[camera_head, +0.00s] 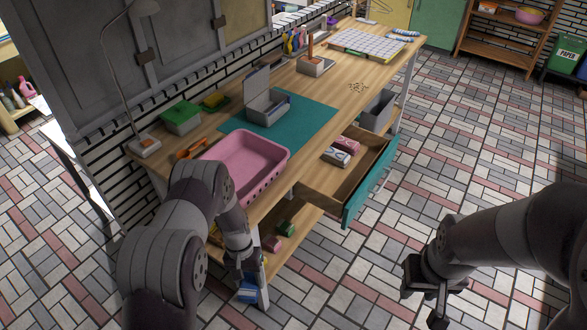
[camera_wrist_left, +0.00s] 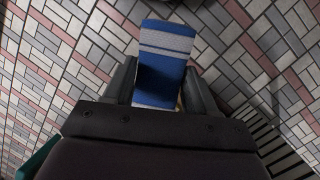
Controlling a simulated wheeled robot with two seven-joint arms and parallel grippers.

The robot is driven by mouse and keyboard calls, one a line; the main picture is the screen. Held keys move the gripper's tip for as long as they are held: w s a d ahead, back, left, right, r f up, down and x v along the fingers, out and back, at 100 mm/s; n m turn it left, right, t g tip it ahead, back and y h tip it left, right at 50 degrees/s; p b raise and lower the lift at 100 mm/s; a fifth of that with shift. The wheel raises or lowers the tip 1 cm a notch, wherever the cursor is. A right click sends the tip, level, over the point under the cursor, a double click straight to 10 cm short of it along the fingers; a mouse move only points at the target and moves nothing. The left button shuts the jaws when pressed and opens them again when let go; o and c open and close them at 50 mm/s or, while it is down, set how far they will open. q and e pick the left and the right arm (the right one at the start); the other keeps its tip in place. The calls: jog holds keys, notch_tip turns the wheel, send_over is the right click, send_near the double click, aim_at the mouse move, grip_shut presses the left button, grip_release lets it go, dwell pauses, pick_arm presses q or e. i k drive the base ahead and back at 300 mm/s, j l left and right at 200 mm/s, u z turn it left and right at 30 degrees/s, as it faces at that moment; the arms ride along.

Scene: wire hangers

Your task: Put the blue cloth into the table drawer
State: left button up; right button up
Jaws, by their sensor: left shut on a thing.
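My left gripper (camera_wrist_left: 160,88) is shut on the blue cloth (camera_wrist_left: 163,62), which has white bands and hangs between the two fingers. In the head view the cloth (camera_head: 248,293) shows low at the near end of the table, above the floor. The table drawer (camera_head: 340,185) is pulled open at the table's right side, with a teal front. A pinkish-red item (camera_head: 347,144) and a white-and-grey item (camera_head: 336,157) lie inside it. My right gripper (camera_head: 433,300) is over the floor at the lower right, away from the table; its finger gap is unclear.
A pink basket (camera_head: 243,165) sits at the table's near end, between my left arm and the drawer. A lower shelf (camera_head: 296,213) under it holds small green and pink items. A grey bin (camera_head: 377,110) is beyond the drawer. The floor right of the drawer is clear.

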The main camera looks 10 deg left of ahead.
aim_at(333, 188)
jog(key=i+l+u, duration=0.1)
jog(key=u, duration=0.4)
jog(key=l+u, duration=0.25)
jog(key=u, duration=0.2)
jog(key=i+l+u, duration=0.1)
jog(key=l+u, duration=0.15)
jog(key=u, duration=0.25)
jog(key=l+u, duration=0.25)
jog(key=u, duration=0.2)
jog(key=l+u, duration=0.2)
jog(key=u, duration=0.3)
jog(key=k+l, duration=0.15)
jog(key=l, duration=0.35)
jog(key=k+l, duration=0.2)
jog(key=l, duration=0.3)
jog(key=k+l, duration=0.15)
jog(key=l, duration=0.35)
jog(key=k+l, duration=0.15)
jog(key=l, duration=0.35)
jog(key=k+l, duration=0.2)
jog(key=l, duration=0.3)
jog(key=k+l, duration=0.15)
jog(key=l, duration=0.35)
jog(key=k+l, duration=0.15)
jog(key=l, duration=0.35)
jog(key=k+l, duration=0.2)
jog(key=l, duration=0.25)
jog(key=i+l, duration=0.25)
jog(key=i, duration=0.7)
